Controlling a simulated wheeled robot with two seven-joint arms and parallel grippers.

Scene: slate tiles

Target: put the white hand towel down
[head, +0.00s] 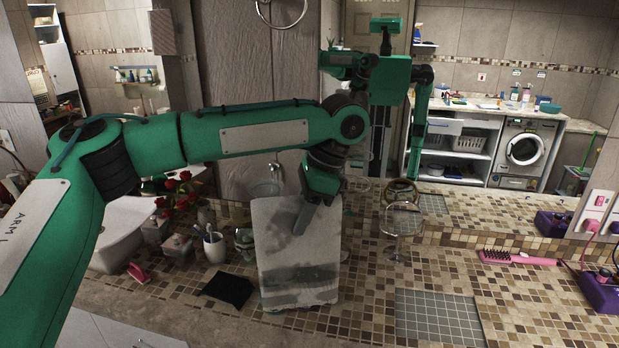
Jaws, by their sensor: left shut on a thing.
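The white hand towel (285,255) hangs upright above the tiled counter, pale with a grey band across its lower part. My left gripper (301,225) points down at the towel's upper part and is shut on it. The towel's bottom edge is close to the counter; I cannot tell whether it touches. The towel hides part of the counter behind it. My right gripper does not show directly.
A black cloth (228,289) and a cup with toothbrushes (214,247) are left of the towel, beyond them red roses (178,190). A round stand mirror (402,220) and a grey mat (437,318) are to the right. A pink brush (517,258) lies farther right. Tiles between are bare.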

